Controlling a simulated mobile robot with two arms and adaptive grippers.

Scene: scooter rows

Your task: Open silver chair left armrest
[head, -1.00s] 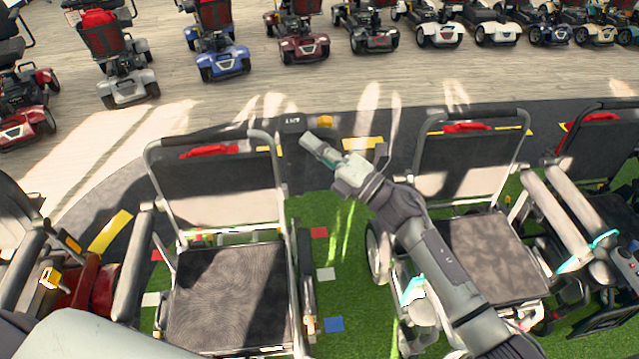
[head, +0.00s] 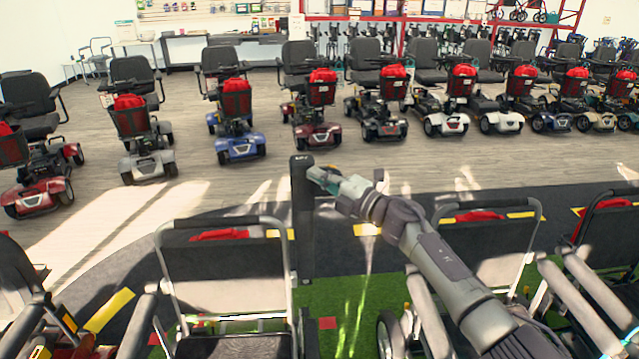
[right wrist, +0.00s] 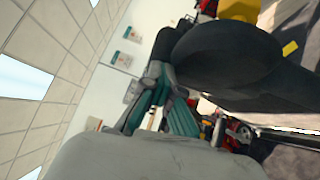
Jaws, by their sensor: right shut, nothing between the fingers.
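The silver-framed chair (head: 226,268) stands left of centre in the head view, its backrest away from me and its seat cut off by the lower edge. A dark armrest (head: 303,220) stands upright on its right side in the picture, rising above the backrest. My right gripper (head: 322,178) is shut and empty, at the right side of the armrest's upper end. I cannot tell if they touch. In the right wrist view my right gripper (right wrist: 166,108) shows its dark green fingers beside a large dark shape, probably the armrest. My left gripper is not in view.
A second silver-framed chair (head: 485,250) stands to the right, partly behind my right arm. Another chair (head: 610,235) is at the far right. Green turf (head: 350,310) lies between the chairs. Rows of scooters (head: 235,130) stand beyond open wood floor.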

